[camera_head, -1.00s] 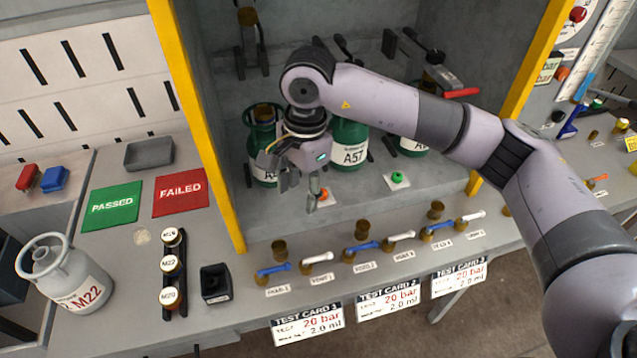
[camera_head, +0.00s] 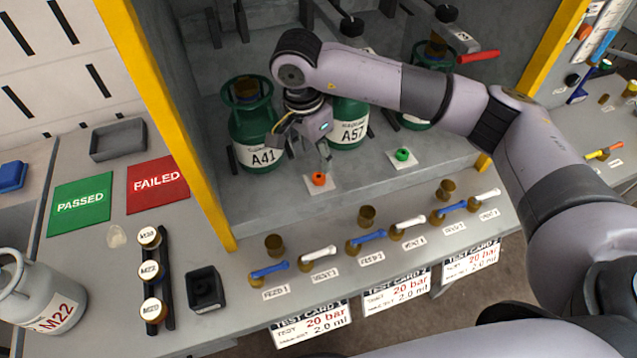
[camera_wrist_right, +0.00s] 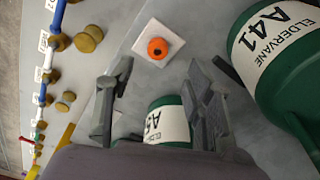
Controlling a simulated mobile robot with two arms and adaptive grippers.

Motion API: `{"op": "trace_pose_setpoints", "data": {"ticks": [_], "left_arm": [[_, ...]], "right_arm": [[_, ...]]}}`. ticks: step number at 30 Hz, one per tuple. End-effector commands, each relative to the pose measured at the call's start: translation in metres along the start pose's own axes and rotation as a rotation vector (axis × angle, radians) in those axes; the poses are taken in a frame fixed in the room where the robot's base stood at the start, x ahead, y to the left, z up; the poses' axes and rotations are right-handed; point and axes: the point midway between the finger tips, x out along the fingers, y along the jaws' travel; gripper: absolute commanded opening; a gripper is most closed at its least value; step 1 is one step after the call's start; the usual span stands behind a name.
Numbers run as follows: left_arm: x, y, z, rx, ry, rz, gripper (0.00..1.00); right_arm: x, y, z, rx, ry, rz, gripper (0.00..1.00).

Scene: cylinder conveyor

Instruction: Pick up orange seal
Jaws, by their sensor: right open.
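The orange seal (camera_head: 318,179) is a small ring on a white square pad on the floor of the grey cabinet, in front of cylinder A57. In the right wrist view the orange seal (camera_wrist_right: 157,48) lies on its white pad, just beyond the fingertips and between their lines. My right gripper (camera_head: 302,158) is open and empty, above and slightly left of the seal in the head view. Its two fingers also show apart in the right wrist view (camera_wrist_right: 158,80). The seal is not touched. My left gripper is not in view.
Green cylinders A41 (camera_head: 263,154) and A57 (camera_head: 349,136) stand close to the gripper. A green seal (camera_head: 402,154) sits on another pad to the right. Feed and vent valves line the front ledge. A yellow post (camera_head: 170,130) bounds the cabinet's left side.

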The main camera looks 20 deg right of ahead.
Motion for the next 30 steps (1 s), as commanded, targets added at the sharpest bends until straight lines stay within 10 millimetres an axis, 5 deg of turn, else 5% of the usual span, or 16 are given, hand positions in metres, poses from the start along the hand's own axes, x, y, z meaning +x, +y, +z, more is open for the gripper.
{"op": "trace_pose_setpoints", "data": {"ticks": [8, 18, 26, 30], "left_arm": [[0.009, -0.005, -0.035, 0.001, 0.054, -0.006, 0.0], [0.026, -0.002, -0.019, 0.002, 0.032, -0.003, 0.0], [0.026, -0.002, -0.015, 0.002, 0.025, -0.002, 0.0], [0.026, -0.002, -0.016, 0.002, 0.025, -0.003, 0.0]], "right_arm": [[0.021, 0.0, 0.0, 0.001, -0.001, -0.001, 0.48], [0.067, 0.003, -0.001, 0.0, -0.002, 0.0, 0.48], [0.069, 0.003, -0.002, 0.0, -0.001, -0.001, 0.48], [0.069, 0.003, -0.002, 0.0, -0.001, -0.001, 0.4]]}}
